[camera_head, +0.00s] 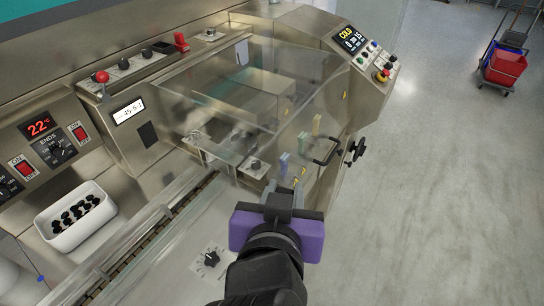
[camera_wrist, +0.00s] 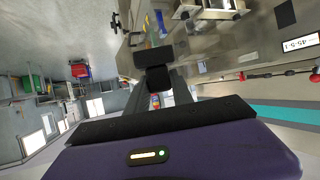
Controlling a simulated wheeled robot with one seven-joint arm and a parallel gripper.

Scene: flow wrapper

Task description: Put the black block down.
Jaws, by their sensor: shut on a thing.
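My gripper (camera_head: 284,192) reaches over the metal deck in front of the wrapper's clear guard in the head view; its purple body shows behind the dark fingers. In the wrist view, my gripper (camera_wrist: 158,79) is shut on a black block (camera_wrist: 153,57) at the far end of its grey fingers. The block is small and dark, and it is hard to separate from the dark fingertips. In the head view the fingers and wrist mostly hide it. I cannot tell whether it touches a surface below.
A white bin (camera_head: 52,236) holding several black pieces stands at the left. A clear guard (camera_head: 215,95) covers the machine middle. A knob (camera_head: 211,258) sits on the deck near my wrist. Control panels (camera_head: 362,52) and a black hand crank (camera_head: 356,150) are at the right. Open floor lies beyond.

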